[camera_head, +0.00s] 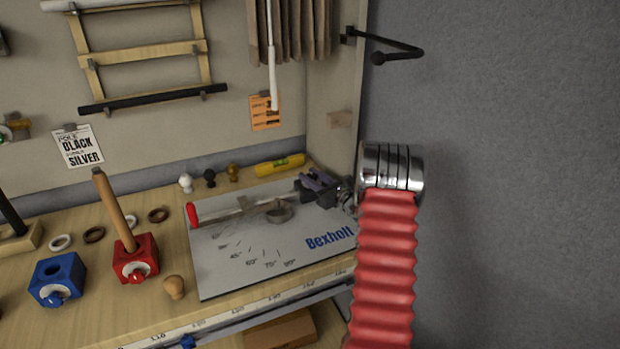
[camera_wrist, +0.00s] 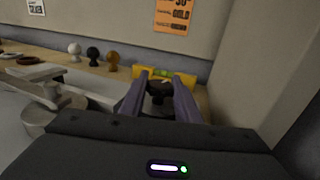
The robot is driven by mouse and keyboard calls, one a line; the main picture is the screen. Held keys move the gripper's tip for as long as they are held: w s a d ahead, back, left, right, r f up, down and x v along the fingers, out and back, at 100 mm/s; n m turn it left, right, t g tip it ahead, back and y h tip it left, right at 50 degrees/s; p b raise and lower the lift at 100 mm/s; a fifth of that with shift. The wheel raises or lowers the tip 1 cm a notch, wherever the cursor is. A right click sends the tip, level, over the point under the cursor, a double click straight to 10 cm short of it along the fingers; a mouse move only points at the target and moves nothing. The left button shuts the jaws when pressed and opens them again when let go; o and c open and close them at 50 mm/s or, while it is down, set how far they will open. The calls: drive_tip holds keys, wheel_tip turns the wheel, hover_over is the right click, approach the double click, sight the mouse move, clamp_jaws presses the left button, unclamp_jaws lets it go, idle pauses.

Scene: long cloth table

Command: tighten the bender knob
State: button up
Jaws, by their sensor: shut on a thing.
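The bender is a grey plate (camera_head: 225,275) marked "Bexholt", with angle marks on it. A metal rod or lever with a red end (camera_head: 192,215) and a round metal part (camera_head: 279,213) lie on its upper side. My gripper (camera_head: 318,182) is over the plate's far right corner. In the wrist view, a dark knob (camera_wrist: 160,88) sits between its two purplish fingers, which are closed on it. My gripper (camera_wrist: 162,77) hides the knob in the head view. The bender's metal parts (camera_wrist: 42,112) also show at the left of the wrist view.
A yellow level (camera_head: 280,165) lies just behind the plate. White, black and brown small knobs (camera_head: 210,178) stand to its left. A red block (camera_head: 135,262) with a wooden rod, a blue block (camera_head: 57,280) and several rings are left. A side panel (camera_head: 335,100) rises close to my gripper.

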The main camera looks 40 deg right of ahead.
drive_tip(key=shift+r+m+h, duration=0.1)
drive_tip(key=shift+m+h, duration=0.3)
drive_tip(key=shift+h, duration=0.2)
drive_tip(key=shift+w+m+g+h, duration=0.1)
drive_tip(key=shift+m+g+h, duration=0.2)
drive_tip(key=shift+m+h, duration=1.25)
drive_tip(key=shift+g+h, duration=0.3)
drive_tip(key=shift+h, duration=0.75)
drive_tip(key=o, duration=1)
drive_tip(key=shift+o, duration=0.2)
drive_tip(key=v, duration=1.4)
